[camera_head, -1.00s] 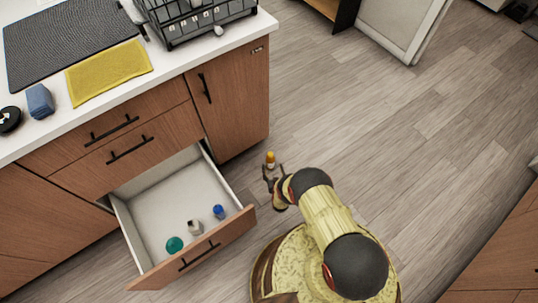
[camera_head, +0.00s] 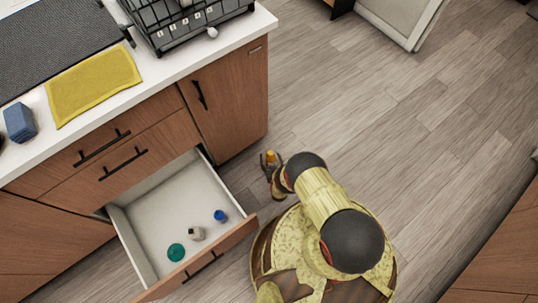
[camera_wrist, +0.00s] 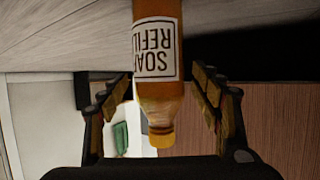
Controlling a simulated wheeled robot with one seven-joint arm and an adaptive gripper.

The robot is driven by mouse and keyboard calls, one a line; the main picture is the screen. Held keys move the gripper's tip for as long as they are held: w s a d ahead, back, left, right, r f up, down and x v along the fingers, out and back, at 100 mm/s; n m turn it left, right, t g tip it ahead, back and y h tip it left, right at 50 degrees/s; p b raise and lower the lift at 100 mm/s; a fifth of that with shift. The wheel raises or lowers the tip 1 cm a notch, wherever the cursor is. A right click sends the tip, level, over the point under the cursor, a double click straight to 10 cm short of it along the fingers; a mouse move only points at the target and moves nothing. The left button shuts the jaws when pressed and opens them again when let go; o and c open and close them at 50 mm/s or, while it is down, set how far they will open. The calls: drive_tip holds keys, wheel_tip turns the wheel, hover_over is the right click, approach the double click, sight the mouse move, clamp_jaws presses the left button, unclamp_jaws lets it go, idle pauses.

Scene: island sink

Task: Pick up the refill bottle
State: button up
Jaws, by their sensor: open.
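The refill bottle (camera_wrist: 158,75) is amber with a yellow cap and a white label reading "SOAP REFILL"; it appears upside down in the wrist view. In the head view the bottle (camera_head: 270,156) is a small orange shape beyond the drawer's right side. My gripper (camera_head: 271,166) is right at it. In the wrist view my gripper (camera_wrist: 160,100) is open, with one finger on each side of the bottle and a gap showing around it. The bottle's base is cut off by the frame edge.
An open drawer (camera_head: 125,238) holds a teal item (camera_head: 176,252), a whitish item (camera_head: 196,234) and a blue item (camera_head: 220,216). Its right front corner is near my arm. The counter (camera_head: 150,88) carries a dish rack (camera_head: 190,25) and a yellow cloth (camera_head: 92,84). Floor at right is clear.

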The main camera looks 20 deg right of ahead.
drive_tip(key=shift+c, duration=1.4)
drive_tip(key=c, duration=1.1)
drive_tip(key=shift+r, duration=0.1)
